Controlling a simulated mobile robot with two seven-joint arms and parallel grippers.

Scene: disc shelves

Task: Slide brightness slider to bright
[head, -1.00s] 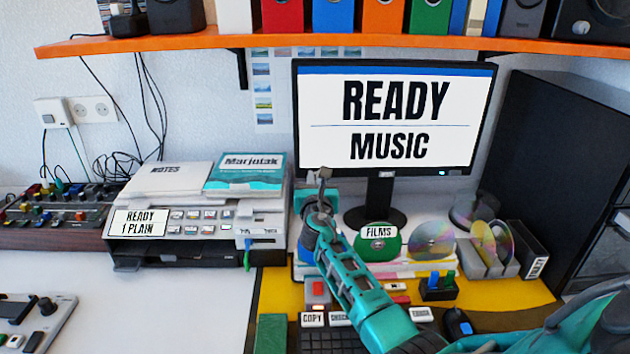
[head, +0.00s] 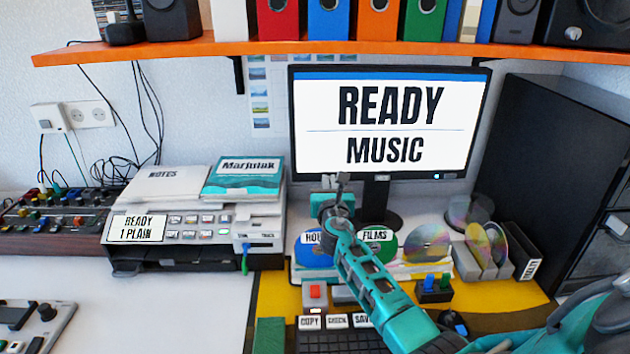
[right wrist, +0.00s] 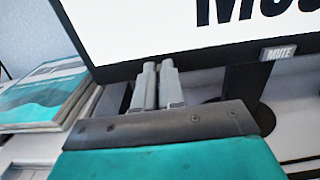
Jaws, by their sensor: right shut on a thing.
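The monitor (head: 385,125) reads READY and MUSIC. My right gripper (head: 342,178) is at its lower edge, left of the stand. In the right wrist view the two grey fingers (right wrist: 157,72) are close together against the black lower bezel (right wrist: 205,62). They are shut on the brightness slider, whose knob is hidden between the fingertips. Its markings cannot be read. My left gripper is not in view.
A printer (head: 190,235) stands left. A black cabinet (head: 545,170) stands right. The white desk at the left front has free room.

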